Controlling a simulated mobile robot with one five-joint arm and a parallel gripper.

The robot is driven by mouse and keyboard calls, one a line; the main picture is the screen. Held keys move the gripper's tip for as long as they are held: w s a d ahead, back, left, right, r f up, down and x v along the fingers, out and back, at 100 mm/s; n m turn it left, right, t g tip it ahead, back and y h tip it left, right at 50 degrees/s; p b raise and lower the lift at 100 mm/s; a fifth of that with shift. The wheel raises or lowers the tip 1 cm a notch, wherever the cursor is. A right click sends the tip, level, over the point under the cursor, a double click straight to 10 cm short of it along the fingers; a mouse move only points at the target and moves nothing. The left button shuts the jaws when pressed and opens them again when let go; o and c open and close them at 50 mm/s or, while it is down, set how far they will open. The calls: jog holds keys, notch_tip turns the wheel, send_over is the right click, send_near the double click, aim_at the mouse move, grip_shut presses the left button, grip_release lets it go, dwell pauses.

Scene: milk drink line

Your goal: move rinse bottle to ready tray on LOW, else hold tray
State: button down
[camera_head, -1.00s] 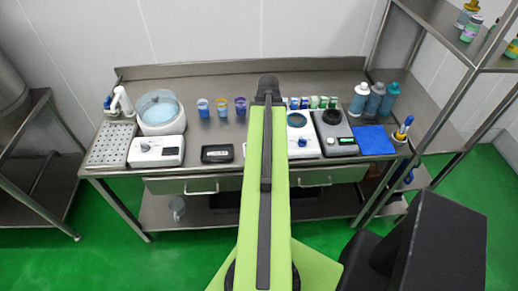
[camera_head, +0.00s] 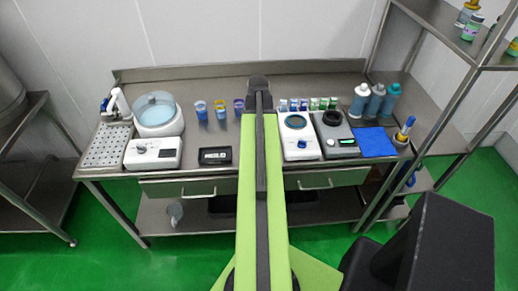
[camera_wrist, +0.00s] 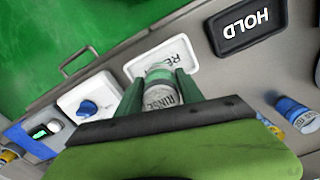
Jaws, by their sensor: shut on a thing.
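The rinse bottle (camera_wrist: 160,92), with a white label reading RINSE and a green band, is between the fingers of my gripper (camera_wrist: 159,78) in the wrist view. My gripper is shut on it. The white ready tray (camera_wrist: 184,55), its lettering partly covered, lies just beyond the bottle. I cannot tell whether the bottle touches anything below. The black hold tray (camera_wrist: 249,20) is to the right, and looks empty; it also shows in the head view (camera_head: 215,156). My arm hides the gripper, bottle and ready tray in the head view.
A white device with a blue knob (camera_head: 301,145) and a dark meter with a green display (camera_head: 347,141) stand right of my arm; the display is unreadable. Several small cups (camera_head: 221,110) stand behind the hold tray. A blue mat (camera_head: 376,142) lies further right.

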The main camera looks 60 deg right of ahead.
notch_tip(320, 180, down, 4)
jog(key=b, duration=0.4)
jog(key=shift+w+f, duration=0.15)
jog(key=shift+f, duration=0.05)
jog(key=shift+r, duration=0.2)
jog(key=shift+f, duration=0.15)
jog(key=c, duration=0.7)
grip_release()
jog(key=shift+c, duration=0.2)
notch_tip(320, 180, up, 13)
jog(key=p, duration=1.2)
jog(key=shift+f, duration=0.3)
